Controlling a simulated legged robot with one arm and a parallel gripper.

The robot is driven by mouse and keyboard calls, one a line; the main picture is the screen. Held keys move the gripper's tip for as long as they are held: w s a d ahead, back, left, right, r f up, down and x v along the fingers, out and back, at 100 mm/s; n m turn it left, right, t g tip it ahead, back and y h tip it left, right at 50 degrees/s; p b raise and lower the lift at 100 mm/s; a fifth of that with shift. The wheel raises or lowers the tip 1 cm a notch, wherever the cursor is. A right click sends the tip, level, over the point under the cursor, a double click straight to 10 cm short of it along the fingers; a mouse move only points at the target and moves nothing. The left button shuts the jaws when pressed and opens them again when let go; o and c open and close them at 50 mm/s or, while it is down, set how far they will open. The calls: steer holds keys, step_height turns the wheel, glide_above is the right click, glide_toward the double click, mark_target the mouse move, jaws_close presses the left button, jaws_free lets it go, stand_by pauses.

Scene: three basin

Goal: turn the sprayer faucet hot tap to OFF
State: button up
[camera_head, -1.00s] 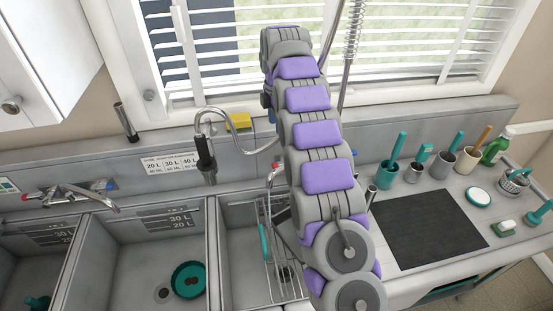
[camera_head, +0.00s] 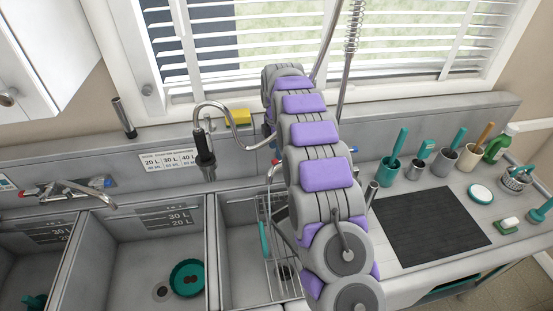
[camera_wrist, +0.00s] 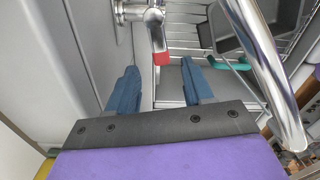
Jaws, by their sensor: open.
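The hot tap (camera_wrist: 155,35) of the sprayer faucet shows at the top of the wrist view as a chrome lever with a red end. The red end points down the picture, between and just beyond the fingertips. My gripper (camera_wrist: 162,80) is open, with one blue finger on each side of the gap and nothing between them. No contact with the tap is clear. In the head view, my arm hides the gripper and most of the faucet base; a small red tap part (camera_head: 275,163) shows at its left. The faucet's spring hose (camera_head: 352,35) rises behind the arm.
A thick chrome pipe (camera_wrist: 262,75) runs close on the right in the wrist view. A wire rack (camera_head: 280,255) with a teal item stands in the right basin. Another spout (camera_head: 228,112) curves over the basins at left. Brush cups and a dark mat (camera_head: 430,228) lie right.

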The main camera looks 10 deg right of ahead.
steer(key=shift+f, duration=2.5)
steer(key=shift+c, duration=0.4)
jaws_close()
steer(key=shift+r, duration=0.1)
